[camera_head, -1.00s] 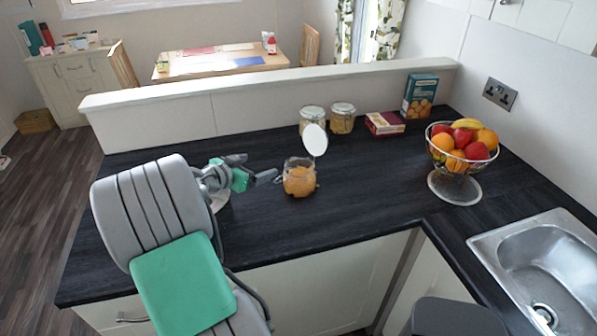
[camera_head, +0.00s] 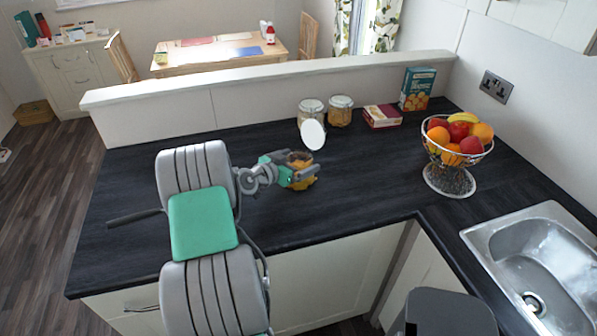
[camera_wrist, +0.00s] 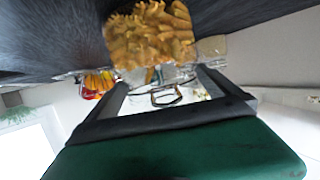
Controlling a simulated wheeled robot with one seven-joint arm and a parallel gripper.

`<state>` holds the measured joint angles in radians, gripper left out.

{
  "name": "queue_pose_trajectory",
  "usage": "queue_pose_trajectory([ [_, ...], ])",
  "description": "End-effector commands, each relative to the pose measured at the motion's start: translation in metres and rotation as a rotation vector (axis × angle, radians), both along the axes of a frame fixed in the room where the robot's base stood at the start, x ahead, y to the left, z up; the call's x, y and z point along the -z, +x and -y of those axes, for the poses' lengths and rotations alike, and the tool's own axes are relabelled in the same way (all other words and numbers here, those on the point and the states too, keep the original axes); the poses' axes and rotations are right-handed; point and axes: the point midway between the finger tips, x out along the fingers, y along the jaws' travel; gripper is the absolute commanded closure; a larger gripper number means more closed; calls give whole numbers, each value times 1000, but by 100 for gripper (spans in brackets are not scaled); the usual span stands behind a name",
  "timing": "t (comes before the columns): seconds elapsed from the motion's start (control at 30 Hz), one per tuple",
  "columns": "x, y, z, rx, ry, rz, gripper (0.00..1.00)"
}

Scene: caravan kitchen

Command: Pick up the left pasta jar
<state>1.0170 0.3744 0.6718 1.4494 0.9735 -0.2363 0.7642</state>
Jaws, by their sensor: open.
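An open glass jar of orange-brown pasta (camera_head: 302,185) stands on the dark worktop, its round white lid (camera_head: 313,135) tipped up. Two closed pasta jars stand behind it near the low wall, a left one (camera_head: 311,111) and a right one (camera_head: 340,112). My gripper (camera_head: 302,164) is open, with its fingers around the front jar's upper part; whether they touch it I cannot tell. The fingers hide part of that jar. In the wrist view, pasta (camera_wrist: 150,35) fills the top middle, close to the camera, beyond the dark fingers (camera_wrist: 165,105).
A red box (camera_head: 382,116) and a teal box (camera_head: 417,89) stand to the right of the back jars. A wire fruit bowl (camera_head: 449,180) and a steel sink (camera_head: 500,225) are farther right. A low wall (camera_head: 270,95) bounds the back. The worktop's front middle is clear.

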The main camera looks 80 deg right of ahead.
Motion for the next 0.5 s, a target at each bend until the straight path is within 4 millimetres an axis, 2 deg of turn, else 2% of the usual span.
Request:
queue_pose_trajectory([
  [0.07,0,0,0,0,0,0,2],
  [0.5,1,0,-1,0,1,0,38],
])
